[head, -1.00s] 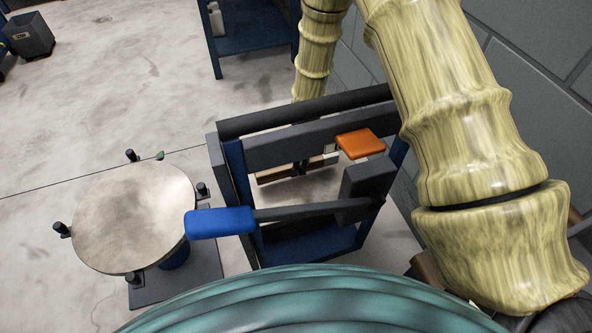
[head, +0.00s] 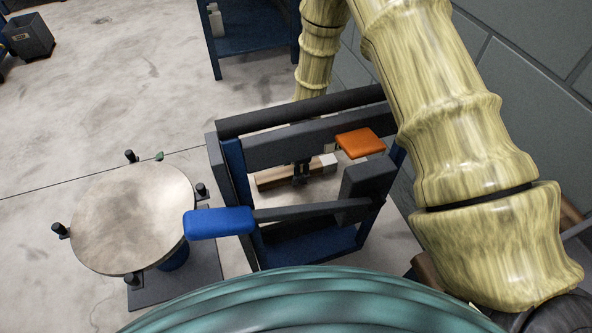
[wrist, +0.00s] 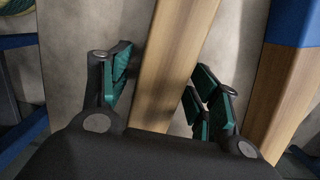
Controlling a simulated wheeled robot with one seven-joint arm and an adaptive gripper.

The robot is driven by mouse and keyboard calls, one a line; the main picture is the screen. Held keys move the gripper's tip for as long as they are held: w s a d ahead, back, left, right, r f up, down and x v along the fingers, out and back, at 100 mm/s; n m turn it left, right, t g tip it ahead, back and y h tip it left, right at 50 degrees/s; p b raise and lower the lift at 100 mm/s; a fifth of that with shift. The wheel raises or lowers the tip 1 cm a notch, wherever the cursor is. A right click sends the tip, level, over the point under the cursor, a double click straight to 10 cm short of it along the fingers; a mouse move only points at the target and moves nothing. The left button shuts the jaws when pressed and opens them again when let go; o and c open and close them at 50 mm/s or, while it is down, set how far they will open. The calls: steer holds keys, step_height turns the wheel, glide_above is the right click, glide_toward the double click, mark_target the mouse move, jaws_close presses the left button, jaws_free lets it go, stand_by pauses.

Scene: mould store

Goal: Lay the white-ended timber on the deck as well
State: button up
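A brown timber (head: 272,180) with a white end (head: 328,161) shows through the dark frame in the head view, low behind its bars. My gripper (head: 300,180) is over it, small and partly hidden by the bars. In the wrist view my gripper (wrist: 165,95) is open, with one finger on each side of a timber (wrist: 176,50). A gap shows at the left finger; whether the right finger touches cannot be told. The timber's white end is outside the wrist view. I cannot tell for sure which surface is the deck.
A second wooden piece (wrist: 285,95) with a blue part above it lies to the right in the wrist view. The dark frame (head: 290,145) carries a blue-ended bar (head: 220,222) and an orange pad (head: 360,143). A round pale top (head: 133,217) with dark pegs stands left.

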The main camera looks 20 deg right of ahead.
steer(key=shift+r, duration=0.1)
step_height(320, 180, up, 12)
steer(key=d+p, duration=0.1)
steer(key=p, duration=0.1)
steer(key=shift+d, duration=0.25)
stand_by(0.3)
